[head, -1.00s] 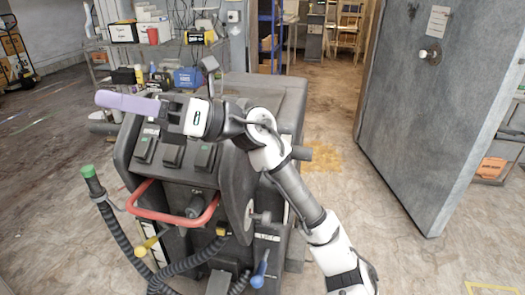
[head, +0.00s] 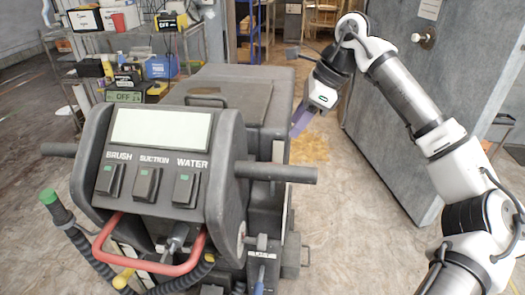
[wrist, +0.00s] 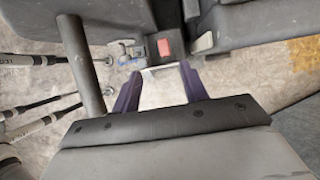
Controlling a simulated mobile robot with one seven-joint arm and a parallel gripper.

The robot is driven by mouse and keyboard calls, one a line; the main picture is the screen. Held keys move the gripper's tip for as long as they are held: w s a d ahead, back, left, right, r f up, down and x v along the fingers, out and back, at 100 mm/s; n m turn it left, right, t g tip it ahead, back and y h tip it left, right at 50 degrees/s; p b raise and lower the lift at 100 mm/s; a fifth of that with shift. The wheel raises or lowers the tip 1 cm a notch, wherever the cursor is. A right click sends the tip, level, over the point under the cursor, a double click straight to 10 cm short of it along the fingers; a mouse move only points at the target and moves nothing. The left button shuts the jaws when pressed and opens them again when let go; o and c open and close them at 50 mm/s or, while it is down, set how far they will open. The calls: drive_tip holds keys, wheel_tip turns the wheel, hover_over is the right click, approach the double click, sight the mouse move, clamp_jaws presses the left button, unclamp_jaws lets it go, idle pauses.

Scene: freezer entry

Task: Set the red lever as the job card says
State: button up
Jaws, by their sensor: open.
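A red looped bar (head: 150,262) spans the front of the grey floor machine (head: 165,150), below its panel; I cannot tell whether it is the red lever. In the wrist view a small red patch (wrist: 164,47) shows on a dark fitting, just beyond my gripper (wrist: 160,72). My gripper's purple fingers are apart with nothing between them. In the head view my gripper (head: 298,128) points down beside the machine's right side, right of its body. A paper sheet (head: 430,8) is on the grey door; its text is unreadable.
The panel has switches marked BRUSH, SUCTION and WATER (head: 187,188). A grey side handle (head: 275,172) sticks out right. A green-capped hose (head: 52,205) stands at left. A cluttered shelf (head: 110,40) stands behind. Floor is clear between machine and door (head: 400,120).

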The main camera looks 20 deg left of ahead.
drive_tip(key=shift+h, duration=0.4)
drive_tip(key=x, duration=0.4)
drive_tip(key=p+x, duration=0.1)
drive_tip(key=x, duration=0.4)
drive_tip(key=w+x, duration=0.1)
drive_tip(key=x, duration=0.4)
drive_tip(key=shift+p, duration=0.3)
drive_tip(key=shift+c, duration=0.2)
drive_tip(key=shift+d, duration=0.1)
clamp_jaws()
